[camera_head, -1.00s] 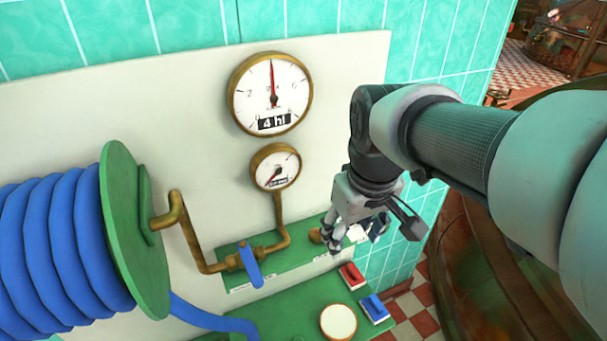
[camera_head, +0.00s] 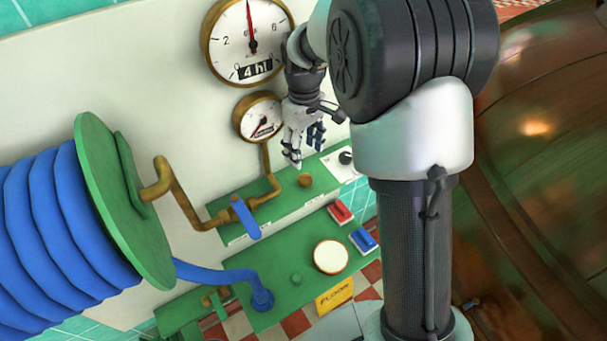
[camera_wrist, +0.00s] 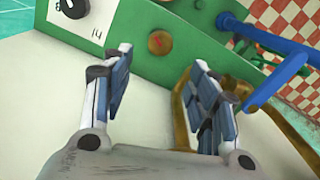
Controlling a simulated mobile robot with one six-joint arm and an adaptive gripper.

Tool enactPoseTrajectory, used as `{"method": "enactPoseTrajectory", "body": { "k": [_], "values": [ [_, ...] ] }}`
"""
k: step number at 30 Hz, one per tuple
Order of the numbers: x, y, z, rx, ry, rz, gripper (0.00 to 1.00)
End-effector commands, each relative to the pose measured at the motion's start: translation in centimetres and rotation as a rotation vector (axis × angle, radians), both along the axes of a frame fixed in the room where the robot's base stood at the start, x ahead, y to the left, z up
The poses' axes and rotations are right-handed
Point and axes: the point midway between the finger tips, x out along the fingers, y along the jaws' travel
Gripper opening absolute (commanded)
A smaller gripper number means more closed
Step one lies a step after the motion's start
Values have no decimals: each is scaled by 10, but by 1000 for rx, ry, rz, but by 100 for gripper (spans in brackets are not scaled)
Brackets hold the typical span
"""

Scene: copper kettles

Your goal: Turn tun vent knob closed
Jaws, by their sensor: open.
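A round brass knob (camera_head: 305,180) sits on the green panel ledge. It also shows in the wrist view (camera_wrist: 160,42), just beyond and between my fingertips. A black knob (camera_head: 345,157) on a white plate is to its right; the wrist view shows this black knob (camera_wrist: 72,7) at upper left. No readable label tells which knob is the tun vent. My gripper (camera_head: 305,154) is open and empty, pointing down above the brass knob. In the wrist view my gripper (camera_wrist: 160,60) has its two fingers apart, not touching the knob.
A blue lever valve (camera_head: 245,218) and brass pipe lie left of the knob. Two gauges, the larger gauge (camera_head: 249,40) above, hang behind my gripper. A blue hose reel (camera_head: 110,200) fills the left. A copper vessel (camera_head: 545,150) stands at right.

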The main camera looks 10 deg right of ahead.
Motion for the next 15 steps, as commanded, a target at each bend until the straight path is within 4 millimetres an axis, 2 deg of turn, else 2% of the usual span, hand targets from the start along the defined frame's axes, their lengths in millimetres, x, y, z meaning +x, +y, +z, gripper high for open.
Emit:
{"method": "enactPoseTrajectory", "body": {
  "k": [1,6,9,15],
  "values": [
    [-1,0,-16,0,4,0,54],
    [-1,0,-53,0,2,-1,54],
    [-1,0,-72,1,3,-1,54],
    [0,0,-97,0,1,-1,54]
  ]
}}
